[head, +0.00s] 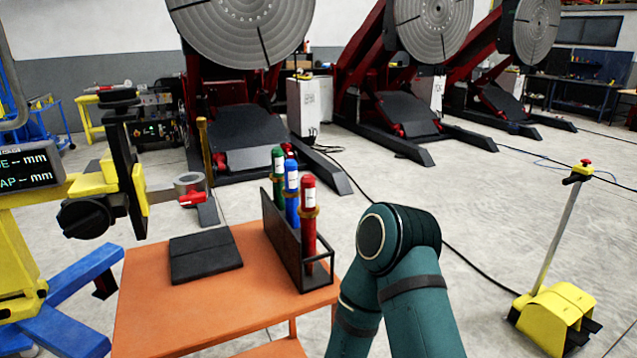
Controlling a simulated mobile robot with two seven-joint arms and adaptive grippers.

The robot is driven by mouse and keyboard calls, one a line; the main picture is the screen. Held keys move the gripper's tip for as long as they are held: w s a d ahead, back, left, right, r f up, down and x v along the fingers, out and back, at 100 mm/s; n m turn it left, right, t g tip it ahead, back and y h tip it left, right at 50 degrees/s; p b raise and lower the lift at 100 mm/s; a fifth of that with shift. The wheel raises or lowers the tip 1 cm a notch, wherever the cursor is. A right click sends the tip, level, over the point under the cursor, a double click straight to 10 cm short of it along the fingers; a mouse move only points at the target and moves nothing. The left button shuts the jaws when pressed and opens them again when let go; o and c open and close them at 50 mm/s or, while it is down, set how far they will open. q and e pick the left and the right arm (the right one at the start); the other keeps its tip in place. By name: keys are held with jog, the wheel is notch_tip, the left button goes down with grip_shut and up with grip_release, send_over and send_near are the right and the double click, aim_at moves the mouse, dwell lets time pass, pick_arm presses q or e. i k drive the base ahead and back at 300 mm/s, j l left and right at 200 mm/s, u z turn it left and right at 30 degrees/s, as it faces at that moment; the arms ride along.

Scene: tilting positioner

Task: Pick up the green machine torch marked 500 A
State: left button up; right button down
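The green torch (279,168) stands upright in a dark rack (284,245) on an orange table (180,305). A teal link of my arm rises right of the rack, apart from the torches. Neither of my grippers is in view.
A dark flat pad (205,255) lies on the table left of the rack. A yellow stand with a black knob (86,215) and a display (25,165) is at the left. A yellow foot pedal with a post (553,312) stands at the right. Large positioners (240,30) stand behind.

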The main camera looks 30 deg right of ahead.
aim_at(277, 177)
jog(key=i+l, duration=0.15)
jog(key=l, duration=0.25)
jog(key=i+l, duration=0.15)
jog(key=l, duration=0.2)
jog(key=i+l, duration=0.1)
jog(key=l, duration=0.3)
jog(key=i+l, duration=0.15)
jog(key=l, duration=0.2)
jog(key=i, duration=0.2)
